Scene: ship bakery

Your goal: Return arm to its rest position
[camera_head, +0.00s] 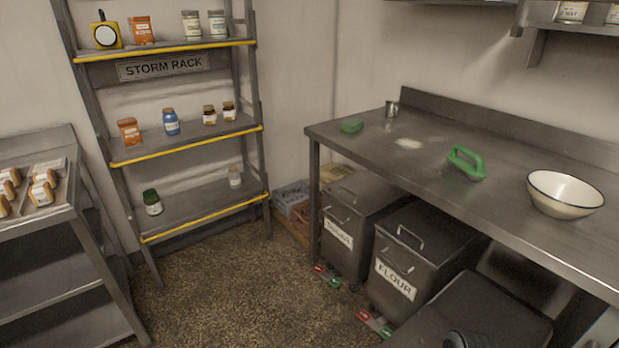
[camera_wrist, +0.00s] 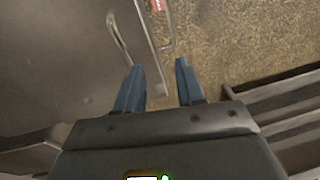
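My gripper (camera_wrist: 160,80) shows in the wrist view, with two blue fingers apart and nothing between them. It points down over the speckled floor, beside a dark bin lid with a metal handle (camera_wrist: 120,38). In the head view my gripper cannot be made out. A small dark part at the bottom edge (camera_head: 468,340) may be mine.
Sugar and flour bins (camera_head: 395,280) stand below. The storm rack (camera_head: 190,208) and a steel table (camera_head: 50,215) stand left. Open floor (camera_head: 225,275) lies between.

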